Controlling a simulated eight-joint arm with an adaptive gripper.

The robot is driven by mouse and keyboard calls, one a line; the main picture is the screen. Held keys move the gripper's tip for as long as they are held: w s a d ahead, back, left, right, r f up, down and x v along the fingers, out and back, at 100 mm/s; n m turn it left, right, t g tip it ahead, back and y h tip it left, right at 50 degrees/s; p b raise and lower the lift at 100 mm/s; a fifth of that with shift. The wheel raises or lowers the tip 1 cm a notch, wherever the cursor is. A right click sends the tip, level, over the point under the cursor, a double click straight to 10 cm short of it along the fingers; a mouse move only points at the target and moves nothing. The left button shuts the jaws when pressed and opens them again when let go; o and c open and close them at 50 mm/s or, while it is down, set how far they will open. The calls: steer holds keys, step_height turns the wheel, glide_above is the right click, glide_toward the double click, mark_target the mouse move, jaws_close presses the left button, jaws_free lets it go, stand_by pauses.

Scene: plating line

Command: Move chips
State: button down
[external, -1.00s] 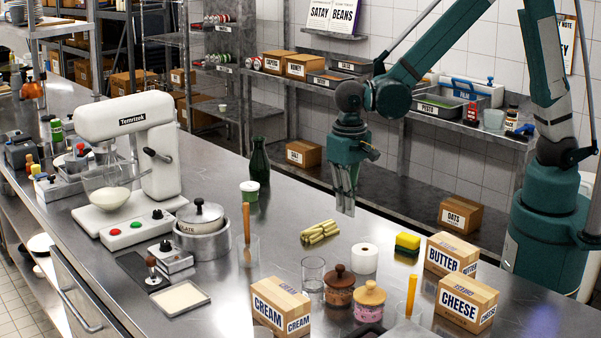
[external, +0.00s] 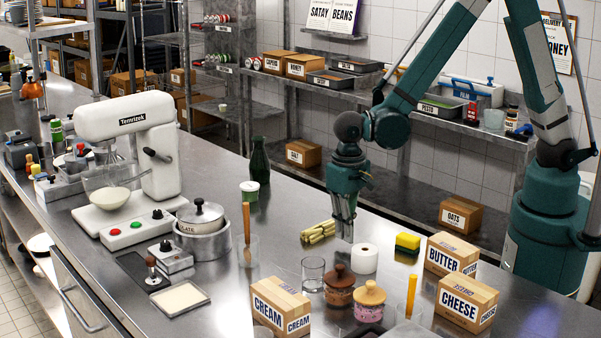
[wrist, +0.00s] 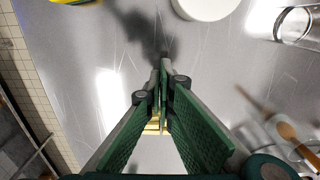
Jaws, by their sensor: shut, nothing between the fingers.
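The chips are a small bundle of pale yellow sticks (external: 319,232) lying on the steel counter, near its back edge. In the wrist view only a yellow bit of the chips (wrist: 152,128) shows behind my fingers; the rest is hidden. My gripper (external: 344,236) points down just right of the bundle, and its fingers cover the bundle's right end in the external view. In the wrist view the fingertips of my gripper (wrist: 162,65) are together with nothing between them. I cannot tell whether the fingers touch the chips or the counter.
Two lidded jars (external: 339,290), a glass (external: 313,275), and a cream box (external: 280,305) stand in front. A pot (external: 203,242) and a green bottle (external: 259,162) are left.

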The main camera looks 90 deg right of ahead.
mark_target(289, 218)
step_height(289, 218, down, 2)
steer(key=shift+f, duration=0.1)
steer(key=shift+w+d, duration=1.4)
steer(key=shift+w, duration=0.05)
steer(key=w+d+b, duration=0.2)
steer(key=w+d, duration=0.5)
steer(key=w+d+b, duration=0.2)
steer(key=w+d, duration=0.5)
steer(key=shift+w+d, duration=0.2)
steer(key=shift+d, duration=0.05)
steer(key=shift+s+a, duration=0.1)
steer(key=shift+a, duration=0.05)
